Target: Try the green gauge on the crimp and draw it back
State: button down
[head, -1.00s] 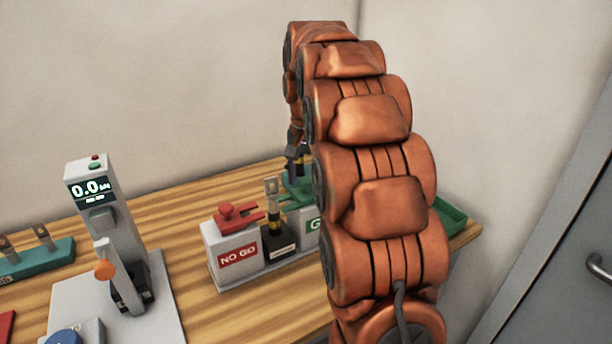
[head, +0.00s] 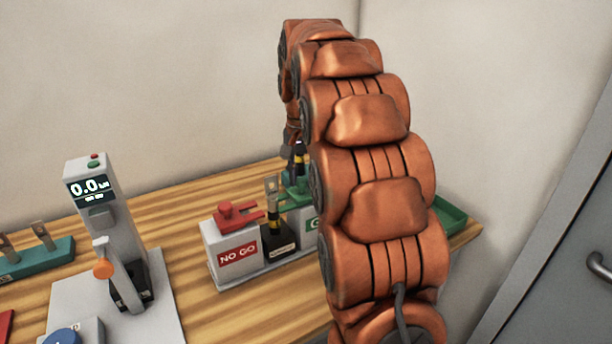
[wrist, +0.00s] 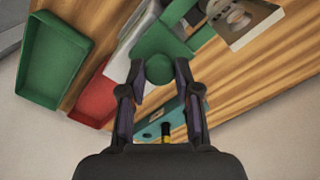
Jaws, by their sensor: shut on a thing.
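The green gauge (head: 298,196) shows in the head view just right of the upright crimp lug (head: 272,208), which stands in a black holder between two pale blocks. In the wrist view my gripper (wrist: 158,70) is shut on the round knob of the green gauge (wrist: 180,48). The gauge's flat forked part reaches away past the fingertips. My arm hides most of the gripper in the head view. I cannot tell whether the prongs touch or surround the crimp.
The NO GO block (head: 232,250) with the red gauge (head: 236,213) on top stands left of the crimp. The GO block (head: 308,222) is partly hidden by my arm. A press (head: 112,225) stands further left. A green tray (wrist: 55,58) and a red tray (wrist: 97,98) lie nearby.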

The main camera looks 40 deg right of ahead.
aim_at(295, 195)
jog(key=shift+w+a, duration=0.1)
jog(key=shift+a, duration=0.9)
jog(key=c, duration=0.8)
grip_release()
jog(key=shift+r, duration=0.15)
notch_tip(295, 195, up, 7)
jog(key=shift+r, duration=0.1)
